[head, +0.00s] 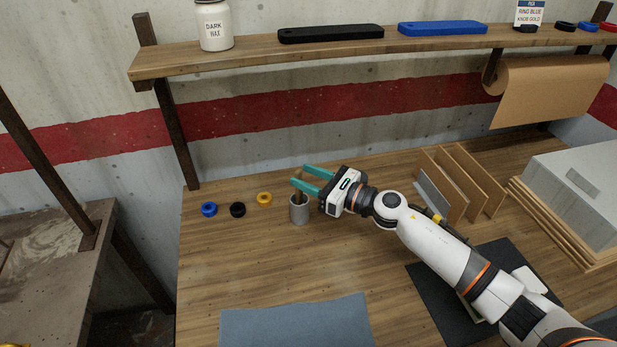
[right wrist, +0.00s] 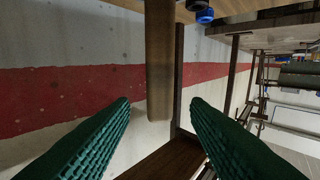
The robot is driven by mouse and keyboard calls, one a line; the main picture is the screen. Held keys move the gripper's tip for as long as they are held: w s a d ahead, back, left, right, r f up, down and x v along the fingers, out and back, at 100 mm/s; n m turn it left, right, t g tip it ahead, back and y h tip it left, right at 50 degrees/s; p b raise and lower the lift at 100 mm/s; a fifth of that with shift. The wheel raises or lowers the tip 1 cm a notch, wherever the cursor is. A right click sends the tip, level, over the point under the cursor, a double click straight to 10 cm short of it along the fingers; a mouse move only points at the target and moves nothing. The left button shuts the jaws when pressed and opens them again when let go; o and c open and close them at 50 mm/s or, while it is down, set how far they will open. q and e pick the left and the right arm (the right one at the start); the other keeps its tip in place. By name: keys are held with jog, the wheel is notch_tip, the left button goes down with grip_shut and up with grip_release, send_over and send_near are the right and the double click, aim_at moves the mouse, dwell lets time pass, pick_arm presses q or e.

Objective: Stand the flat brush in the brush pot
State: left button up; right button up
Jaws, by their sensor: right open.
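The grey brush pot (head: 299,212) stands upright on the wooden bench. The flat brush shows as a brown wooden handle (head: 298,174) rising from the pot's mouth; its lower part is hidden by the pot. My right gripper (head: 306,177) is open, its two teal fingers level with the handle just above the pot's rim. In the right wrist view the handle (right wrist: 160,60) hangs into the picture from the top, between the spread green fingers, with a visible gap on both sides. My left gripper is not in view.
A shelf (head: 260,56) runs above the back. A grey-blue mat (head: 297,325) lies in front; the bench between is clear.

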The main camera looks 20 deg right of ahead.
jog(key=shift+d, duration=0.1)
jog(key=shift+s+d+f, duration=0.15)
jog(key=shift+s+d, duration=0.05)
jog(key=shift+s, duration=0.05)
jog(key=b+v, duration=0.4)
jog(key=v, duration=0.7)
jog(key=shift+s, duration=0.15)
